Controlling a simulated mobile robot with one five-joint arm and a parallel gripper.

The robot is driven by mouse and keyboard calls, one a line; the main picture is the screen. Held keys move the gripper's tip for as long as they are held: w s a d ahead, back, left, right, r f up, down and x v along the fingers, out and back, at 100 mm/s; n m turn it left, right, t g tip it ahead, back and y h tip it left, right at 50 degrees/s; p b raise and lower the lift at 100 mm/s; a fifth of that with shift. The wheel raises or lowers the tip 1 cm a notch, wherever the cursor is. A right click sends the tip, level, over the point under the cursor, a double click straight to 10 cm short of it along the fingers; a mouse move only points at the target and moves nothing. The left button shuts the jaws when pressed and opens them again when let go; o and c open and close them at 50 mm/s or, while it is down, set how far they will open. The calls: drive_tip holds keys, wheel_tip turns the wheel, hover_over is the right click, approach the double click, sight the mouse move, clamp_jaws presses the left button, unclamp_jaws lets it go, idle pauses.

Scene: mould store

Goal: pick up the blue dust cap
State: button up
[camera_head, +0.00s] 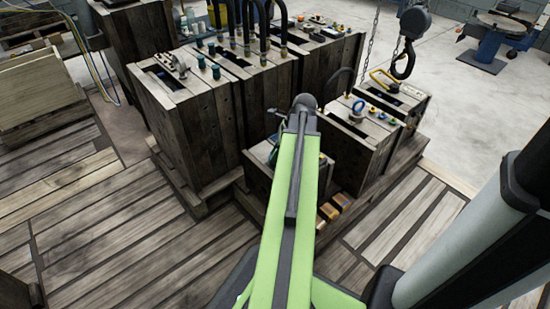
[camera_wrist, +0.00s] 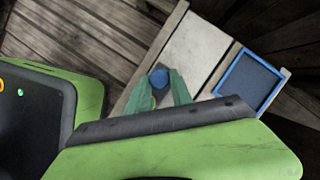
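The blue dust cap (camera_wrist: 158,78) is a small round blue piece, seen in the wrist view just at my fingertips, by the edge of a pale panel. My gripper (camera_wrist: 162,80) has two teal fingers standing apart, one on each side of the cap. The fingers look open around it, and I cannot make out a firm contact on both sides. In the head view my green arm reaches down over a low wooden crate (camera_head: 258,180) and hides most of the gripper and the cap.
In the wrist view a blue-framed dark square (camera_wrist: 249,79) lies right of the pale panel (camera_wrist: 198,48). In the head view, taller wooden crates (camera_head: 200,120) with hoses stand behind, and a hook (camera_head: 403,62) hangs at upper right. Plank flooring (camera_head: 120,240) is clear at lower left.

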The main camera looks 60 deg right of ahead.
clamp_jaws()
drive_tip(key=shift+r, duration=0.1)
drive_tip(key=shift+r+p, duration=0.25)
drive_tip(key=shift+p, duration=0.1)
wheel_tip(320, 180, up, 4)
drive_tip(key=p, duration=0.3)
drive_tip(key=shift+f+p, duration=0.15)
drive_tip(key=shift+p, duration=0.2)
drive_tip(key=s+d+r+p, duration=0.4)
drive_tip(key=d+r+p, duration=0.2)
drive_tip(key=d, duration=0.5)
drive_tip(key=shift+r+p, duration=0.3)
drive_tip(key=shift+w, duration=0.15)
